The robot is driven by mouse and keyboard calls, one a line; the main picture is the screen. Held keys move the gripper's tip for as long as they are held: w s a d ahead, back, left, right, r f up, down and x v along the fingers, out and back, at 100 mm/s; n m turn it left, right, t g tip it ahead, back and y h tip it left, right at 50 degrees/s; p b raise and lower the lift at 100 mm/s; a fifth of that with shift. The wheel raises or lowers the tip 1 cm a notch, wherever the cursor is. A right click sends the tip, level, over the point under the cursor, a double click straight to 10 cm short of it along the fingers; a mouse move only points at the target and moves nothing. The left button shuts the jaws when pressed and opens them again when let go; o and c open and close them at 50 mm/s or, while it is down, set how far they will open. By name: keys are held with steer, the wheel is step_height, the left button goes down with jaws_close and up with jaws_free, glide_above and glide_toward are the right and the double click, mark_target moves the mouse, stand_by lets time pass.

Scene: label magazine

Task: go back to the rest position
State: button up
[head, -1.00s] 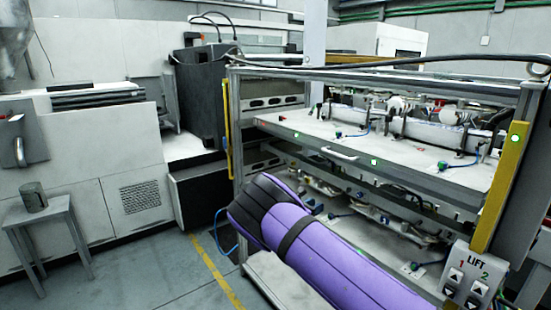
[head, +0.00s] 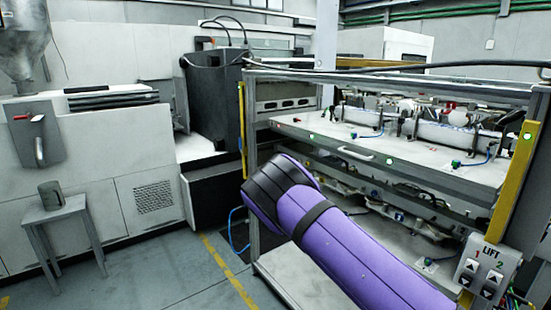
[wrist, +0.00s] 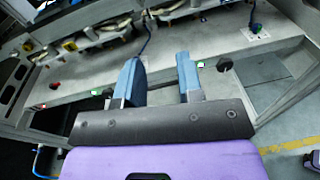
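In the head view my purple and black arm reaches from the lower right toward the left part of the label rack (head: 465,187). The fingers are hidden in that view.
The LIFT control box (head: 485,268) with two pairs of buttons is at the right, below a yellow post (head: 513,185). A small stool (head: 58,215) with a grey cup (head: 50,194) stands at the left. Grey floor (head: 165,275) with a yellow line lies between.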

steer(key=s+d+r+m+g+y, duration=0.4)
steer(key=s+d+r+m, duration=0.35)
steer(key=s+r, duration=0.35)
steer(key=s+d+r+m+g+y, duration=0.35)
steer(key=s+d+r+m, duration=0.4)
steer(key=s+r, duration=0.35)
steer(key=s+r+m+t+y, duration=0.1)
steer(key=s+r+m+y, duration=0.2)
steer(key=s, duration=0.6)
steer(key=s+r+m+t+y, duration=0.1)
steer(key=s+r+y, duration=0.1)
steer(key=s+r, duration=0.5)
steer(key=s+a+f+m+t+y, duration=0.1)
steer(key=s+m, duration=0.1)
steer(key=s, duration=0.6)
steer(key=s+a+m+t+y, duration=0.1)
steer(key=s+a+m, duration=0.1)
steer(key=s, duration=0.7)
steer(key=shift+f, duration=0.4)
